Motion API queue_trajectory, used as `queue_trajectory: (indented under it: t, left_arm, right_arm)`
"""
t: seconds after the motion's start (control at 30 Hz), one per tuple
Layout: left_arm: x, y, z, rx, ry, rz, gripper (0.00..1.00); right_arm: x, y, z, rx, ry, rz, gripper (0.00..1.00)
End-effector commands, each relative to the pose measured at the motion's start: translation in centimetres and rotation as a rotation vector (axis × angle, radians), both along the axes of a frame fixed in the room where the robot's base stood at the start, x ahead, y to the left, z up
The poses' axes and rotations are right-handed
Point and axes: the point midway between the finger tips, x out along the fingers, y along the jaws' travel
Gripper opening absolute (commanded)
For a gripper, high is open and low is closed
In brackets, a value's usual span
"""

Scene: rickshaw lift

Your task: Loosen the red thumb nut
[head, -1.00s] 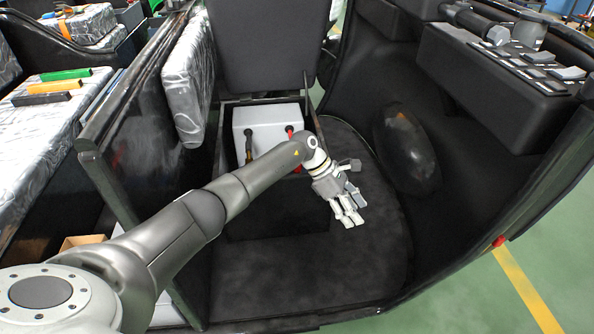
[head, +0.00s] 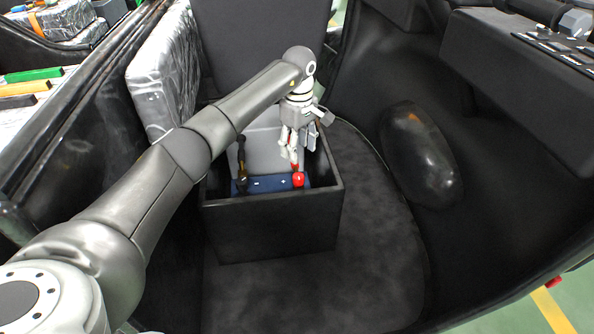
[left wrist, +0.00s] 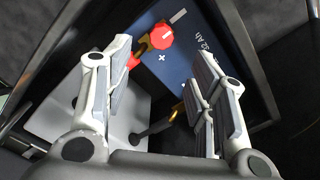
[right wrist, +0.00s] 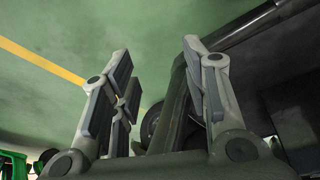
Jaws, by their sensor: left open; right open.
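The red thumb nut (head: 299,180) sits at the plus end of the blue battery (head: 268,185), inside an open black box. In the left wrist view the red nut (left wrist: 161,37) shows at the top, beyond the fingertips, beside the plus mark. My left gripper (head: 294,155) hangs over the box, just above the nut, pointing down. In its wrist view the left gripper (left wrist: 160,70) is open, with nothing between its fingers. My right gripper (right wrist: 155,70) shows only in its own wrist view, open and empty, away from the battery.
The black box's front wall (head: 272,228) stands between the battery and the dark floor (head: 320,285). A black cable terminal (head: 241,165) stands at the minus end. A grey block (head: 265,150) lies behind the battery. A silver-covered cushion (head: 163,80) is at the left.

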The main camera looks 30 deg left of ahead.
Motion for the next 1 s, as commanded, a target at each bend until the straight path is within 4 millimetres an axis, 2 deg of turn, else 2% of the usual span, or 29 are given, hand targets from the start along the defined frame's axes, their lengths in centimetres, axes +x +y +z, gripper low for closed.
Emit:
queue_trajectory:
  t: [0.2, 0.6, 0.8, 1.0]
  left_arm:
    - [-0.1, 0.0, -3.3, -0.002, 0.006, 0.0, 0.51]
    - [-0.1, -0.1, -9.0, -0.002, 0.003, 0.001, 0.51]
    - [-0.1, -0.1, -10.4, -0.001, 0.002, 0.001, 0.51]
    - [0.0, 0.0, -10.7, -0.002, 0.0, 0.0, 0.51]
  right_arm:
    - [2.3, 0.7, 0.1, 0.021, -0.103, 0.009, 0.42]
    - [8.3, 2.6, 2.6, 0.083, -0.399, 0.033, 0.42]
    - [9.8, 3.1, 3.6, 0.102, -0.482, 0.038, 0.42]
    - [10.2, 3.3, 4.0, 0.106, -0.504, 0.04, 0.42]
